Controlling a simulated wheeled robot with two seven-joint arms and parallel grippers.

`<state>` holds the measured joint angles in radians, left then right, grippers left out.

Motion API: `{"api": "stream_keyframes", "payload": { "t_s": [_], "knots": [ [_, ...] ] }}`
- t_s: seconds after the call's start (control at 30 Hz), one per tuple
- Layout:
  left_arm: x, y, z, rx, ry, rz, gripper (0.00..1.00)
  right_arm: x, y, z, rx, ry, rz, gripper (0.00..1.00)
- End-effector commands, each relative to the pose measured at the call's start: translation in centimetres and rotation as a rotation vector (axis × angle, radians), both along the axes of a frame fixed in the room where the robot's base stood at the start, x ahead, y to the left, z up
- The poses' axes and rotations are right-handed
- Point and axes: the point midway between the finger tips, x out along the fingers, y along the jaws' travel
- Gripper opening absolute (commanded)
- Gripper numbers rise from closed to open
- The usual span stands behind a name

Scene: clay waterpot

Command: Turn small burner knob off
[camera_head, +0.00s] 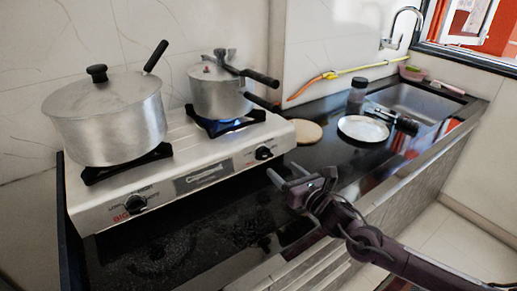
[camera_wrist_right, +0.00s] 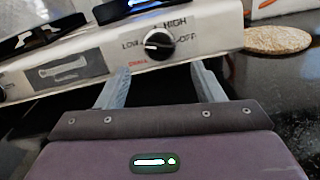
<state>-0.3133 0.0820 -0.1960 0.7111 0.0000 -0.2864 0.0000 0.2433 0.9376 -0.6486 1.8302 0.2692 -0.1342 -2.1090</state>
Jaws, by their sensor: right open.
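The small burner knob (camera_head: 263,153) is black and sits at the right end of the white stove's (camera_head: 190,180) front panel. In the right wrist view the knob (camera_wrist_right: 158,44) has LOW, HIGH and OFF printed around it; a pale mark shows on its left part. A blue flame (camera_head: 222,127) burns under the smaller pot (camera_head: 218,92). My right gripper (camera_head: 287,175) is open and empty in front of the panel, just below and short of the knob. In the wrist view its fingers (camera_wrist_right: 160,86) stand either side of the knob's line, not touching it. My left gripper is out of view.
A large lidded pot (camera_head: 108,115) stands on the left burner above the other knob (camera_head: 136,204). A round board (camera_head: 304,131), a white plate (camera_head: 363,128) and a jar (camera_head: 357,94) lie to the right, before the sink (camera_head: 415,101). The dark counter in front of the stove is clear.

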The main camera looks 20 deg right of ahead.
Motion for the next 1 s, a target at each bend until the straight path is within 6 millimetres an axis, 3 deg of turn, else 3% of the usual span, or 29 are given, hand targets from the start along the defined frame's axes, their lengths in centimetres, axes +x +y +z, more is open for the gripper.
{"api": "stream_keyframes", "payload": {
  "t_s": [0.6, 0.93, 1.0],
  "knots": [
    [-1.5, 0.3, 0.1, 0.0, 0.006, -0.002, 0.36, 7.1, 2.3, 0.1, 0.003, 0.0, -0.001, 0.61],
    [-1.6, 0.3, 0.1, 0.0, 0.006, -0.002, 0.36, 7.4, 2.5, -0.1, 0.002, 0.002, 0.0, 0.61],
    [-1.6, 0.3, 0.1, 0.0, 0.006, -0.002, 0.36, 7.4, 2.5, -0.1, 0.002, 0.002, 0.0, 0.52]
  ]
}}
